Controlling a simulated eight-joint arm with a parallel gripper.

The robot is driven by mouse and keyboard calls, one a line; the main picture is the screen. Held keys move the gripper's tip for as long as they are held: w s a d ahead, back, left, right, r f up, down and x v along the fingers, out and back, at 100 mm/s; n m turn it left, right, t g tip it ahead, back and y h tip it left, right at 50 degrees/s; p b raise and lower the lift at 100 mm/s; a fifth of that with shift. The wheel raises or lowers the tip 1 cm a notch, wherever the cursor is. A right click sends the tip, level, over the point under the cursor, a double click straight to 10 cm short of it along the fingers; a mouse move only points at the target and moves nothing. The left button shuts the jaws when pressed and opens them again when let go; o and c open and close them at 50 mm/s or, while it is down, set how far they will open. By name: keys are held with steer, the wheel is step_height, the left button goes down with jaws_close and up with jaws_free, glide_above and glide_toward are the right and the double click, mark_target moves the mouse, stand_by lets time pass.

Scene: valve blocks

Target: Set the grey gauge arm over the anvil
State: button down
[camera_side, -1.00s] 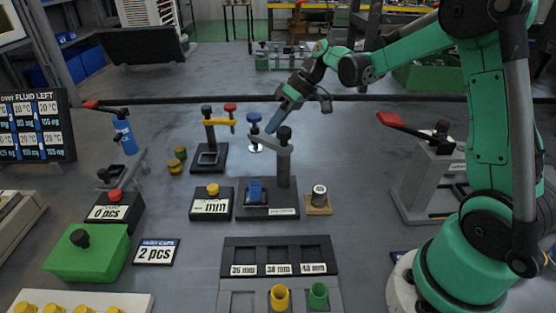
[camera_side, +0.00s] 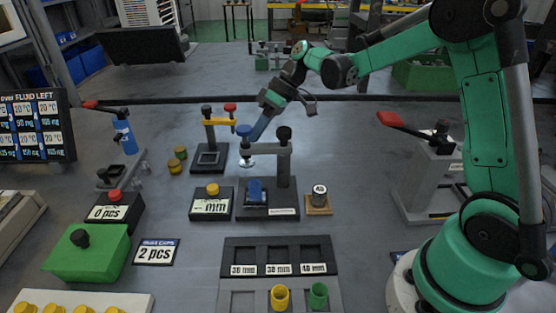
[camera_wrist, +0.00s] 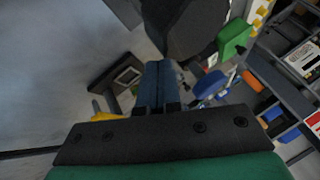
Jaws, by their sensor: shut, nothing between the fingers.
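The grey gauge arm (camera_side: 267,149) reaches left from its post (camera_side: 283,170), which has a black knob on top. Its free end carries a blue knob (camera_side: 243,130) and a pale disc (camera_side: 248,162) below. A blue piece (camera_side: 255,189) sits on the dark gauge base (camera_side: 282,212), hiding any anvil under it. In the side view the disc appears above and slightly left of the blue piece, with a gap. My gripper (camera_side: 255,136) is shut and empty, its blue fingers beside the arm's free end; contact is unclear. The shut fingers also show in the wrist view (camera_wrist: 158,85).
A second stand with a yellow arm (camera_side: 220,121) is close behind left. A display with a yellow button (camera_side: 212,190) is left of the base; a small round weight-like piece (camera_side: 319,195) is right. A slotted tray (camera_side: 280,255) lies in front.

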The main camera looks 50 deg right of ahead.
mark_target(248, 148)
steer(key=shift+s+a+n+g, duration=0.2)
steer(key=shift+s+a+n, duration=0.15)
steer(key=shift+a, duration=0.25)
steer(key=shift+s+a+n+g, duration=0.2)
steer(key=shift+s+a+n, duration=0.15)
steer(key=shift+a, duration=0.25)
steer(key=shift+s+a, duration=0.1)
steer(key=shift+s, duration=0.05)
stand_by(0.9)
